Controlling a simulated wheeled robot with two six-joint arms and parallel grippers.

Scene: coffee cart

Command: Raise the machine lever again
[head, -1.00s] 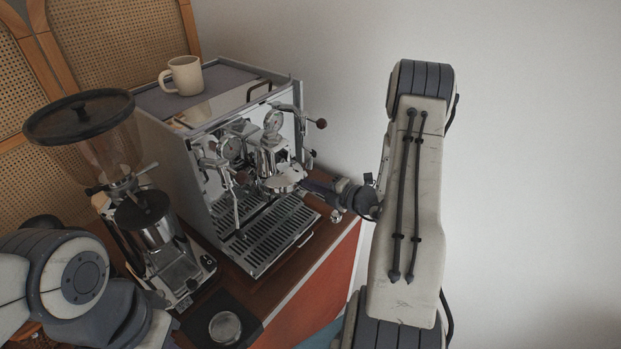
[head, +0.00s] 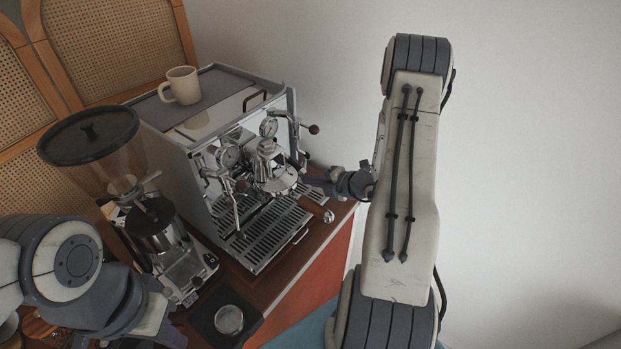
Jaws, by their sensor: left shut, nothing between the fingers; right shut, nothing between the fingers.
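The chrome espresso machine (head: 245,150) stands on the cart, its front facing right. A portafilter with a brown handle (head: 316,208) sits at the group head (head: 272,175), the handle pointing out to the lower right. A thin lever with a dark red knob (head: 314,129) shows at the upper right of the front. I cannot make out a separate lever beside the group head. My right gripper (head: 312,183) is shut and empty, its dark fingers close to the group head's right side, above the portafilter handle; contact cannot be told. My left gripper (head: 168,333) is low at the left, mostly cut off.
A coffee grinder (head: 155,230) stands left of the machine. A cream mug (head: 182,86) is on the machine's top. A dark mat with a metal round piece (head: 229,320) lies in front. Free room is to the right of the cart.

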